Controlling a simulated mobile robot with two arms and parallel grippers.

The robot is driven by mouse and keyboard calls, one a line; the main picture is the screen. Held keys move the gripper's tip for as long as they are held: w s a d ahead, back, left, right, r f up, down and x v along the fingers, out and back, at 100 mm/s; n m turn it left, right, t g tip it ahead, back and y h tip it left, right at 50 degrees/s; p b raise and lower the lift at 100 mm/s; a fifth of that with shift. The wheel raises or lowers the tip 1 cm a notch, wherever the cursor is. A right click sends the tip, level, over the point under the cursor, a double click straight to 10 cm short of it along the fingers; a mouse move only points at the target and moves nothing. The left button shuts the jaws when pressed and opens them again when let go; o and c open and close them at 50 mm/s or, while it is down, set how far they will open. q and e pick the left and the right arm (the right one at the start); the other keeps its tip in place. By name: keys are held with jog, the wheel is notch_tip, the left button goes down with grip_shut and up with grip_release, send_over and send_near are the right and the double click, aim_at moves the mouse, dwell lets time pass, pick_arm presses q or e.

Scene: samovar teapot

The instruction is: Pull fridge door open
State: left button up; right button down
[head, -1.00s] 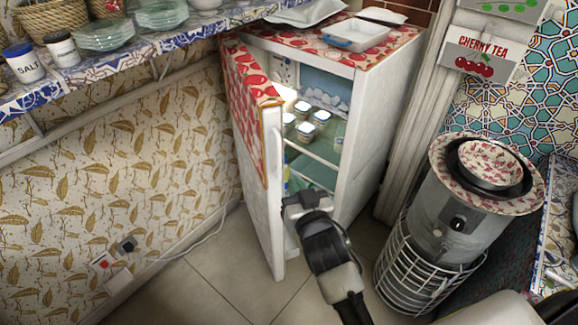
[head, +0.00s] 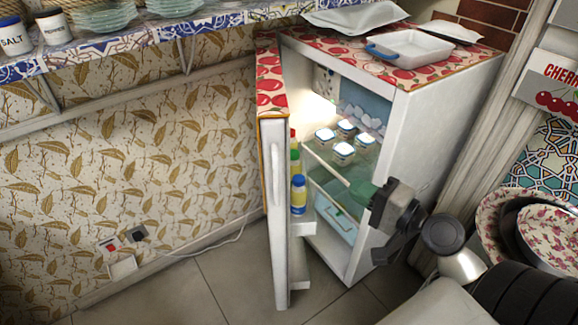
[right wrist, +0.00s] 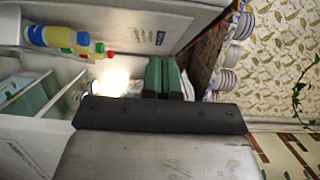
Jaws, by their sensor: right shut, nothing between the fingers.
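The small white fridge (head: 430,130) stands open in the head view, its lit shelves showing. Its door (head: 276,220), topped with a red cherry pattern, is swung well out on the left, nearly edge-on to me. My right gripper (head: 362,194) is in front of the fridge opening, right of the door and apart from the handle. Its green fingers (right wrist: 163,75) are shut and empty in the right wrist view. My left gripper is not in view.
Several lidded jars (head: 344,153) stand on the fridge shelf, and bottles (head: 298,194) sit in the door rack. A white dish (head: 412,46) lies on the fridge top. A tiled wall shelf (head: 115,45) is at upper left. Floor (head: 230,285) is clear left of the door.

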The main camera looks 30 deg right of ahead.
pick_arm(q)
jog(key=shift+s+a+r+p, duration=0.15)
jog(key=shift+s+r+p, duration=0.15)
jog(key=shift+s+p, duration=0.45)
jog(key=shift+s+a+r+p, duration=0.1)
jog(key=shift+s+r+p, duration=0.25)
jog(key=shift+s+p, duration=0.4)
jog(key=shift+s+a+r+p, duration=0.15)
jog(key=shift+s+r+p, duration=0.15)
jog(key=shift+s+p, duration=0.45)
pick_arm(e)
jog(key=w+a, duration=0.7)
jog(key=w, duration=0.4)
jog(key=shift+a+r, duration=0.2)
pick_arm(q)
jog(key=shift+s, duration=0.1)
